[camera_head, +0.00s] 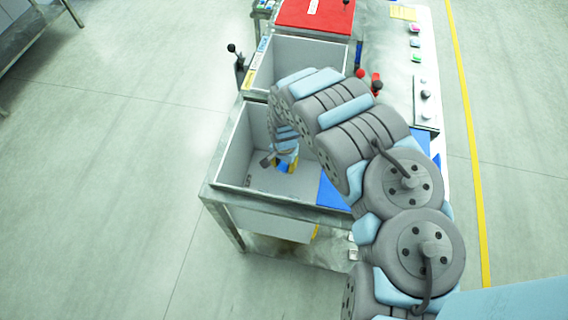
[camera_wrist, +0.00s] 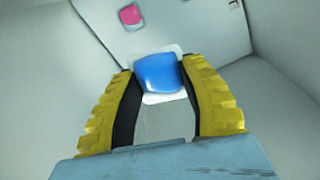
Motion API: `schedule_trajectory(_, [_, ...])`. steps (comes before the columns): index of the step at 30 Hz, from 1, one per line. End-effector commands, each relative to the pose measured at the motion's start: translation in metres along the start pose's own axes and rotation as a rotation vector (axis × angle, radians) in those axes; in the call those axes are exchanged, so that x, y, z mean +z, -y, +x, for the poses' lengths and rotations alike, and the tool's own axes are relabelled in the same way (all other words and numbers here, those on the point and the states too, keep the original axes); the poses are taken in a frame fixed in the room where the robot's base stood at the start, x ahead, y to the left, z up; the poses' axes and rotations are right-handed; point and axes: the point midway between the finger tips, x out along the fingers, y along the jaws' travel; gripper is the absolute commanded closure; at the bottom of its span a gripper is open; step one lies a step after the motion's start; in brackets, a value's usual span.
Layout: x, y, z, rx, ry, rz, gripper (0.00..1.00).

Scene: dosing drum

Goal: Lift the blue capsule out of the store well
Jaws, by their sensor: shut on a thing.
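The blue capsule (camera_wrist: 158,73) shows in the wrist view between my fingertips, with a white patch around its edges. My gripper (camera_wrist: 160,78) has yellow fingers with dark inner pads, and it is shut on the capsule. In the head view my gripper (camera_head: 286,166) is down inside the near grey-walled well (camera_head: 235,148). The capsule is mostly hidden there by the fingers. I cannot tell whether the capsule touches the well's floor.
A pink item (camera_wrist: 130,16) shows ahead in the wrist view. Grey walls surround my gripper closely. Behind the near well is a second open well (camera_head: 300,55), then a red panel (camera_head: 315,14). A blue surface (camera_head: 331,194) lies to the right, and a control panel (camera_head: 424,97) beyond it.

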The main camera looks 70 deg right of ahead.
Motion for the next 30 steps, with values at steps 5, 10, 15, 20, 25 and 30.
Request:
schedule_trajectory(5, [0.001,0.001,-0.024,0.000,0.000,-0.002,0.78])
schedule_trajectory(10, [0.001,0.000,-0.041,0.001,0.000,-0.002,0.78])
schedule_trajectory(15, [0.000,0.000,-0.058,0.000,0.000,0.000,0.78])
schedule_trajectory(20, [0.000,0.000,-0.074,0.000,0.000,-0.001,0.78])
schedule_trajectory(25, [0.000,0.001,-0.091,0.001,0.000,-0.002,0.78])
schedule_trajectory(30, [0.000,0.000,-0.108,0.000,0.000,0.000,0.78])
